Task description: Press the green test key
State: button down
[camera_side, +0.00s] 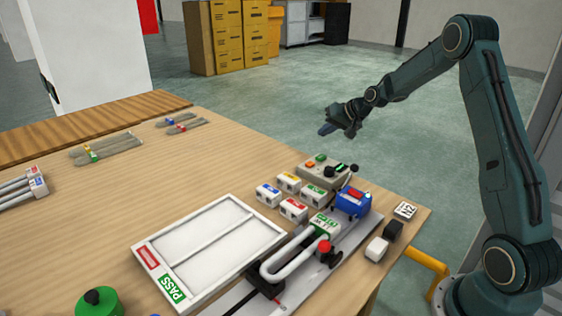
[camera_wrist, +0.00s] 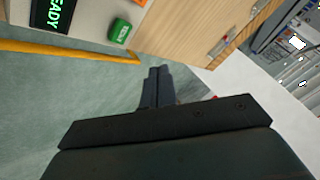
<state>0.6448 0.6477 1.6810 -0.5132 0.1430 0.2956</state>
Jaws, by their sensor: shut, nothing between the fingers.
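The green test key (camera_side: 321,157) is a small raised button on the beige control box (camera_side: 319,174), at the back right of the table. In the wrist view the green key (camera_wrist: 120,30) shows near the top, left of centre, with white lettering. A READY display (camera_wrist: 52,14) lies to its left. My gripper (camera_side: 325,130) is shut and empty, up in the air behind the box and apart from the key. In the wrist view its closed fingertips (camera_wrist: 159,70) show below and right of the key, over the floor and table edge.
An orange key (camera_side: 310,164) sits beside the green one. Several white labelled blocks (camera_side: 268,194) and a blue device (camera_side: 352,203) stand in front of the box. A white PASS tray (camera_side: 195,232) lies left of the rail. The space around my gripper is clear.

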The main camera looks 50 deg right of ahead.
aim_at(324, 158)
jog(key=shift+f, duration=2.95)
jog(key=shift+f, duration=0.85)
dwell(0.8)
jog(key=shift+r, duration=0.85)
jog(key=shift+r, duration=0.1)
jog(key=shift+r, duration=2.45)
